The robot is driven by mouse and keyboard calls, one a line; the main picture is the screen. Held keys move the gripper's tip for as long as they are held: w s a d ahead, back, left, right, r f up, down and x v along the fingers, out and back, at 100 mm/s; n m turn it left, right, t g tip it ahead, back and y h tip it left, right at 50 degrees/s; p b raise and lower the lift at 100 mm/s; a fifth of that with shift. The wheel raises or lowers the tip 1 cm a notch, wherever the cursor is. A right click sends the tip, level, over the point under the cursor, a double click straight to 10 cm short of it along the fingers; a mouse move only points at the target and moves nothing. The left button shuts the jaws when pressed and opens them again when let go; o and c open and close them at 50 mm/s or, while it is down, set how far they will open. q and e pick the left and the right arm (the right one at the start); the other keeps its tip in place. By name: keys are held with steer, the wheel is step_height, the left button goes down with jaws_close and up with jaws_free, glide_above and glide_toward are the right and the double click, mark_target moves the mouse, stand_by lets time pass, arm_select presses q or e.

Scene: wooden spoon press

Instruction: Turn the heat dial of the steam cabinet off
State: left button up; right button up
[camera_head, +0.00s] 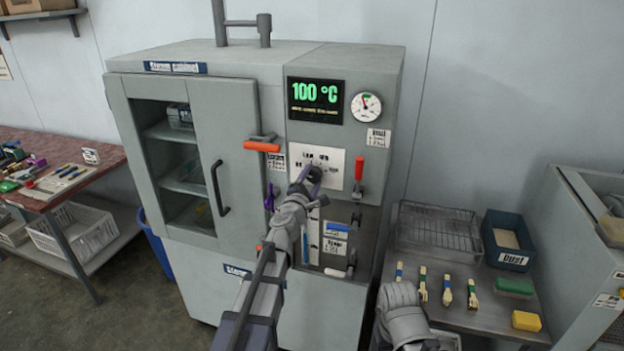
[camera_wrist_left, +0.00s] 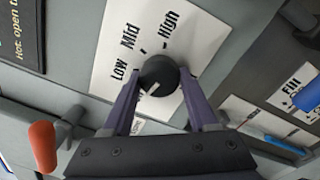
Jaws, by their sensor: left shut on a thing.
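The steam cabinet (camera_head: 300,55) stands ahead, grey, with its display reading 100 °C. Its black round heat dial (camera_wrist_left: 160,76) sits on a white plate marked Low, Mid and High; the dial also shows in the head view (camera_head: 317,172), partly covered by my gripper. A white pointer line on the dial points to the lower left in the wrist view, on the Low side and away from High. Any label at its tip is hard to read. My left gripper (camera_wrist_left: 163,100) is shut on the dial, one purple finger on each side. My right gripper is out of view.
An orange handle (camera_head: 262,147) and a red-handled lever (camera_head: 359,168) flank the dial plate. The cabinet door (camera_head: 222,160) appears closed. At right, a metal table holds a wire rack (camera_head: 438,228), a blue Dust bin (camera_head: 508,240) and several brushes.

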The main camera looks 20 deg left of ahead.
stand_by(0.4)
arm_select(q)
steer(key=o, duration=1.4)
steer(key=shift+s, duration=0.15)
steer(key=s, duration=0.7)
steer(key=shift+s+a+f, duration=0.15)
steer(key=shift+s+f, duration=0.05)
steer(key=shift+s, duration=0.1)
